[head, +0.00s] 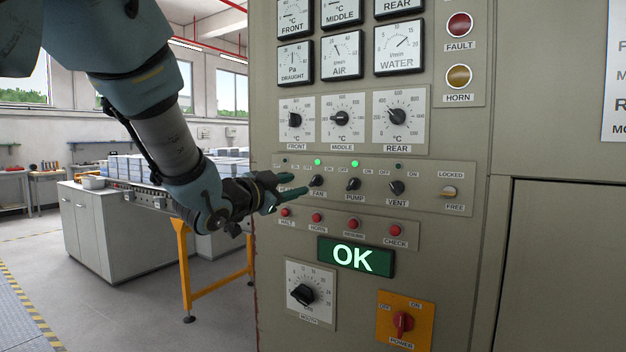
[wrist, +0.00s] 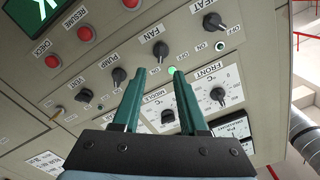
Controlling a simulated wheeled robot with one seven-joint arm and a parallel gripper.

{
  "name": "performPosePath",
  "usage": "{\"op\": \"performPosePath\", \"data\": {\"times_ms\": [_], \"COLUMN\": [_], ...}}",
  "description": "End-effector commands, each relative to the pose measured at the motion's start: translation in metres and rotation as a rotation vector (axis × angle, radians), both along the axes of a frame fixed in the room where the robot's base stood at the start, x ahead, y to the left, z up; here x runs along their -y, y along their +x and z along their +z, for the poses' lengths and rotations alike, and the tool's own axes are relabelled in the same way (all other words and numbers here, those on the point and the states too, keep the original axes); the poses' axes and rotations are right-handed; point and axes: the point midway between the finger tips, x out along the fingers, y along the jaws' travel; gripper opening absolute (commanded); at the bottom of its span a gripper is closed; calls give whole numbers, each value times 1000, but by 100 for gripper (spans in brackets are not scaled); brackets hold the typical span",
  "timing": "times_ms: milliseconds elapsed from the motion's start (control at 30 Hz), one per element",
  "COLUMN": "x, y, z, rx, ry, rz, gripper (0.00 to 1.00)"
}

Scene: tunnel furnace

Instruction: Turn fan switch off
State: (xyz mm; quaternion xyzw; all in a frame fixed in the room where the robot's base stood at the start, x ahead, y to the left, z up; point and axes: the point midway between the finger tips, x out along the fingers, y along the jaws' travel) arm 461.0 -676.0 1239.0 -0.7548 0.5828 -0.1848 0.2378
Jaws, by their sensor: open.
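The fan switch (head: 316,181) is a black rotary knob on the grey control panel, labelled FAN with OFF and ON marks. A green lamp (head: 318,162) above it is lit. In the wrist view the fan switch (wrist: 160,50) stands just beyond the fingertips, between their lines, and its lit lamp (wrist: 172,70) shows near the right finger. My gripper (head: 294,184) is open and empty, just left of the switch in the head view; its two green fingers also show in the wrist view (wrist: 159,72). I see no clear contact with the knob.
The heat switch (wrist: 213,22) and pump switch (wrist: 118,77) flank the fan switch closely. The vent switch (head: 397,187) is farther right. Red buttons (head: 316,217) sit below, dials (head: 340,118) above. A green OK display (head: 355,257) is lit.

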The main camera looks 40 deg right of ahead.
Motion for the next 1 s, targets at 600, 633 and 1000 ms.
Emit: {"op": "performPosePath", "data": {"times_ms": [600,633,1000], "x": [77,78,78], "y": [20,21,21], "z": [0,0,0], "rx": [-1,-2,-1], "ry": [2,2,1], "rz": [2,2,1], "gripper": [42,42,28]}}
